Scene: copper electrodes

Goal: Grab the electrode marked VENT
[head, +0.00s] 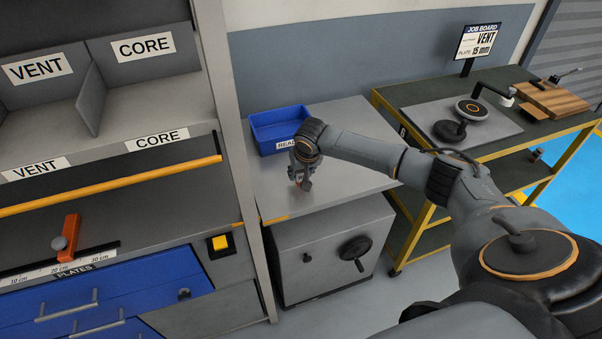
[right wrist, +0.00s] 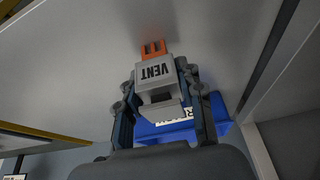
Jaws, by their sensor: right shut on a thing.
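My right gripper (head: 301,178) is low over the grey table top in front of the blue bin. In the right wrist view its two fingers (right wrist: 157,84) stand on either side of the electrode (right wrist: 155,74), shut on it. The electrode has a light grey holder marked VENT and an orange copper tip (right wrist: 154,48) with prongs. In the head view the gripper hides most of the electrode; only a bit of orange shows below the fingers. I cannot tell whether the tip touches the table. My left gripper is not in view.
The blue bin (head: 270,133), labelled READ..., stands behind the gripper. At left is a shelf with bays marked VENT (head: 37,68) and CORE (head: 146,46). A job board (head: 478,41) reading VENT, 15 mm stands over the green cart (head: 410,92) at right.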

